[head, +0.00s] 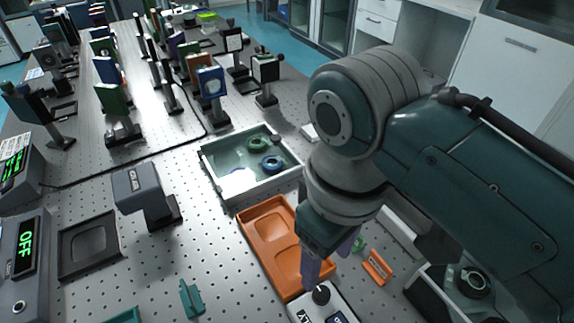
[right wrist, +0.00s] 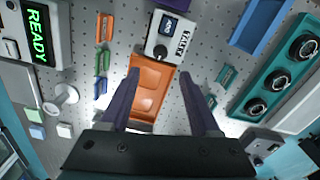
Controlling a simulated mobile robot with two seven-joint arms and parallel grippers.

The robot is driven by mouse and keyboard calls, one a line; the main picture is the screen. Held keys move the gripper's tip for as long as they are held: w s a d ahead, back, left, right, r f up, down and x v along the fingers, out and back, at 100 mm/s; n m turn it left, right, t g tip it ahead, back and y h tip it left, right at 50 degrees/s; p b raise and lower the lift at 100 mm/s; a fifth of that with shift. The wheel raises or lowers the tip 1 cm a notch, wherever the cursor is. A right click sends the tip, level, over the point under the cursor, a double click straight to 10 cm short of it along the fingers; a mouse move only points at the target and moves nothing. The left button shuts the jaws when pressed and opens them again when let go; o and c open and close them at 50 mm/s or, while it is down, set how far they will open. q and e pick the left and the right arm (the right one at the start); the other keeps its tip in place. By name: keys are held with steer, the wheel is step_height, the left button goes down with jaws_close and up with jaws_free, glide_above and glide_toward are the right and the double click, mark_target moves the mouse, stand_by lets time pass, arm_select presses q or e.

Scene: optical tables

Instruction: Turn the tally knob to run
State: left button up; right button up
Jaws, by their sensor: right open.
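The tally knob (head: 321,295) is a round black knob on a small light-grey box (head: 318,312) at the bottom of the head view. In the right wrist view the knob (right wrist: 161,51) shows on the box (right wrist: 153,38), beside a blue panel and a lettered label. The knob's setting is too small to tell. My right gripper (head: 328,262) is above and close to the knob in the head view. In the right wrist view its purple fingers (right wrist: 160,74) are spread wide, with nothing between the tips; the knob lies just beyond them. My left gripper is not in view.
An orange tray (head: 262,228) lies beside the box. A glass-bottomed tray (head: 218,193) with ring parts stands behind it. Teal parts with black rings (right wrist: 283,73) lie right in the wrist view. Optics mounts crowd the far table.

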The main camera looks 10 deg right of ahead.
mark_target(323, 293)
steer(key=f+b, duration=0.1)
steer(key=f, duration=0.3)
steer(key=f+b, duration=0.1)
steer(key=f, duration=0.4)
steer(key=shift+s+d+b, duration=0.1)
steer(key=shift+s+b, duration=0.1)
steer(key=shift+b, duration=0.15)
steer(key=shift+c, duration=0.3)
steer(key=shift+c, duration=0.9)
jaws_close()
